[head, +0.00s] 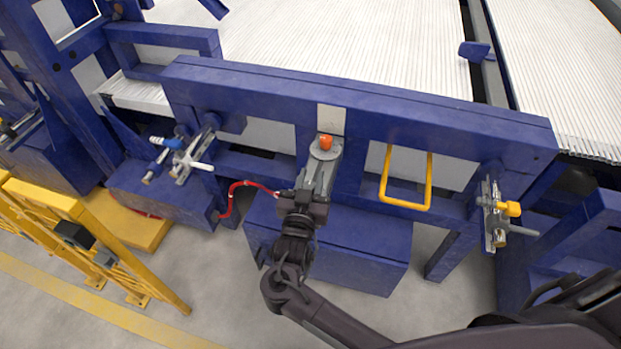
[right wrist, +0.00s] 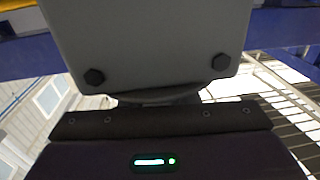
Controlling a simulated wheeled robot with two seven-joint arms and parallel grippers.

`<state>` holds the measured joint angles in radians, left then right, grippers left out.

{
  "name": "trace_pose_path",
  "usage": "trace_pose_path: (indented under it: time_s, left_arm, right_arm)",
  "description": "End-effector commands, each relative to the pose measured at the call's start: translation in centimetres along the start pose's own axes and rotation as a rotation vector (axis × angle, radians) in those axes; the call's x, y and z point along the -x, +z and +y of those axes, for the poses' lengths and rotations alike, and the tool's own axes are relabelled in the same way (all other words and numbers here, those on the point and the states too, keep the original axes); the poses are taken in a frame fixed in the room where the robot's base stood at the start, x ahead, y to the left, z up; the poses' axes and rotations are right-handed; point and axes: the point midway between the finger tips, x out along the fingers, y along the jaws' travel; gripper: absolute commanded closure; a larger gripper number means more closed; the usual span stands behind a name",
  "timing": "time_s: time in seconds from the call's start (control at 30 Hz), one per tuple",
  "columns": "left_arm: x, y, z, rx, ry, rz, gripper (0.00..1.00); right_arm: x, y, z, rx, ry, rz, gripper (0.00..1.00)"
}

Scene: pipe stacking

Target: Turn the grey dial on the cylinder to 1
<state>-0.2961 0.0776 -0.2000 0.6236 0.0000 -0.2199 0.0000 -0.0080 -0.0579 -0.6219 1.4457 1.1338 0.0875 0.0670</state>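An orange knob (head: 326,142) stands on a grey fitting at the middle of the blue frame. My right gripper (head: 322,168) reaches up to this fitting from below, close under the knob and overlapping it in the head view. Its fingertips cannot be told apart from the grey fitting, so its opening and any contact are unclear. In the right wrist view a grey plate with two dark bolts (right wrist: 155,45) fills the top middle and hides what lies beyond. No dial number or marking is readable, and I cannot pick out the grey dial. My left gripper is not in view.
A yellow handle (head: 406,180) projects right of my gripper. A red hose (head: 233,192) curves at its left. Yellow railing (head: 95,245) stands lower left.

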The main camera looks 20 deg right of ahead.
Motion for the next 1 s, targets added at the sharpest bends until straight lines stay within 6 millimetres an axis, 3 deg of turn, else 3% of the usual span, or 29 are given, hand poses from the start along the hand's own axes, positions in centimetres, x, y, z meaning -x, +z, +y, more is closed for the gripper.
trace_pose_path:
  time_s: [0.1,0.47,1.0]
  left_arm:
    - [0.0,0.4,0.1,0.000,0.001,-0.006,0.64]
    - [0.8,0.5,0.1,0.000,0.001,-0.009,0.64]
    - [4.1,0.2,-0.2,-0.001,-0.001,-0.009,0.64]
  right_arm:
    - [0.0,0.0,0.0,0.000,0.000,0.000,0.95]
    - [0.0,-0.2,0.0,0.003,-0.063,0.001,0.95]
    - [0.2,-0.3,-0.8,0.006,-0.508,0.003,0.95]
